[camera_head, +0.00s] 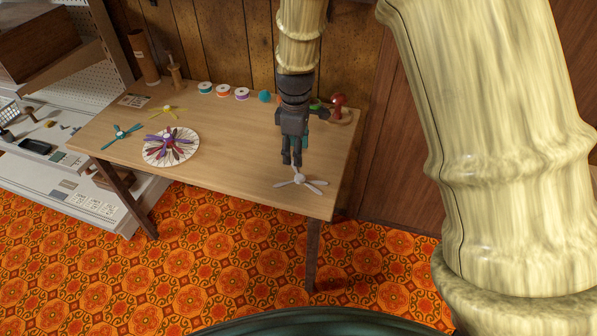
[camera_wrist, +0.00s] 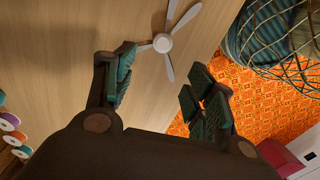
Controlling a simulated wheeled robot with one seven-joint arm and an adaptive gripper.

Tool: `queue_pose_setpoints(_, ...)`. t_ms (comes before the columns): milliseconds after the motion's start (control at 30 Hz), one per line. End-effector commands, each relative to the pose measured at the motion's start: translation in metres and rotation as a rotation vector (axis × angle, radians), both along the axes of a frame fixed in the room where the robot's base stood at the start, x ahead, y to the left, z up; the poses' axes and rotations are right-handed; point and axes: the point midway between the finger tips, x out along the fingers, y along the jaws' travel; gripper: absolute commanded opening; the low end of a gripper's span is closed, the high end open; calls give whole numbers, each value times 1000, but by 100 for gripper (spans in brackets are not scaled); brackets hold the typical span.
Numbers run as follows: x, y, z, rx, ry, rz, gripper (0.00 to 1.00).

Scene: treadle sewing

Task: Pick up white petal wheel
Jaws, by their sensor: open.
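The white petal wheel (camera_head: 299,179) lies flat near the front right edge of the wooden table, its thin petals spread around a round hub. In the wrist view the white petal wheel (camera_wrist: 162,43) shows beyond the fingertips, with part of its upper petal cut off by the frame. My gripper (camera_head: 291,160) points down above the table, just behind the wheel in the head view. In the wrist view my gripper (camera_wrist: 166,85) has its two dark green padded fingers wide apart with nothing between them. The wheel appears apart from the fingers.
The table (camera_head: 230,165) also holds a teal wheel (camera_head: 122,132), a yellow wheel (camera_head: 168,110) and a round white mat (camera_head: 150,153) bearing dark petal wheels. Thread spools (camera_head: 223,90) line the back. A red-topped object (camera_head: 338,103) stands at back right. The front middle is clear.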

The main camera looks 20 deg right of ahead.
Motion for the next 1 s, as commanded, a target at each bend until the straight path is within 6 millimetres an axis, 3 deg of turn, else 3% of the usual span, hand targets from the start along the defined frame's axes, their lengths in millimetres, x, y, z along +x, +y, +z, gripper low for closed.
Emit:
queue_pose_setpoints(300,-4,-13,-38,0,1,-20,55)
queue_pose_setpoints(633,-5,-13,-54,0,1,-19,55)
queue_pose_setpoints(1000,-6,-12,-92,0,1,-17,55)
